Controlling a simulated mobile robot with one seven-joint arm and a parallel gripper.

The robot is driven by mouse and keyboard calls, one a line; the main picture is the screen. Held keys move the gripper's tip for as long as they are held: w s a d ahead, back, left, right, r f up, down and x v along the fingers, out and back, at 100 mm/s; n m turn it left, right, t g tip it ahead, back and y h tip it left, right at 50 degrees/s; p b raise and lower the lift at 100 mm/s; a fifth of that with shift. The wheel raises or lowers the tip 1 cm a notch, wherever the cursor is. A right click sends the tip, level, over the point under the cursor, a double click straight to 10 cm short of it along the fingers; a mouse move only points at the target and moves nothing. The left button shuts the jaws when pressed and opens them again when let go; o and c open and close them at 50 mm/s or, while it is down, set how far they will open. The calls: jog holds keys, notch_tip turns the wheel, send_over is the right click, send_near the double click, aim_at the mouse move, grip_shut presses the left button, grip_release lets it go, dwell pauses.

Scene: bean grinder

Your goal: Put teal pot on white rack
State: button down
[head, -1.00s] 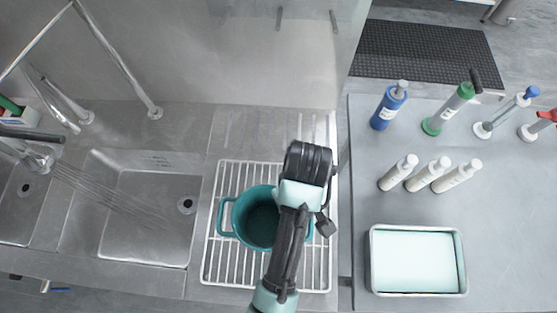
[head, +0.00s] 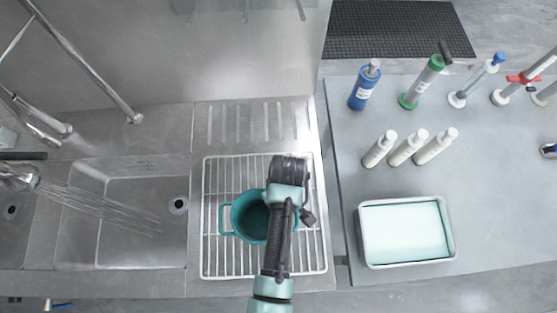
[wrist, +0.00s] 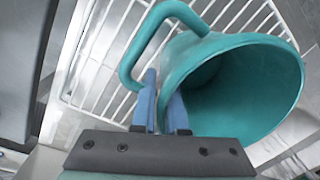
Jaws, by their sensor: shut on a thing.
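The teal pot (head: 251,217) is over the white rack (head: 214,262) in the head view, within the rack's outline. Its opening faces up, and a loop handle shows on its left. My arm covers its right side. In the wrist view the pot (wrist: 240,84) fills the right half, with the rack (wrist: 107,55) behind it. My gripper (wrist: 163,90) has its two blue fingers shut on the pot's wall beside the handle. I cannot tell whether the pot's base touches the rack.
A sink (head: 125,222) with running water lies left of the rack. On the right counter stand a white-filled tray (head: 405,230), several white bottles (head: 406,148), a blue bottle (head: 364,88) and a green-based tool (head: 422,82). A metal wall panel rises behind the rack.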

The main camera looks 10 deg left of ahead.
jog(key=c, duration=1.4)
grip_release()
jog(key=shift+f, duration=0.1)
jog(key=o, duration=0.5)
jog(key=shift+c, duration=0.2)
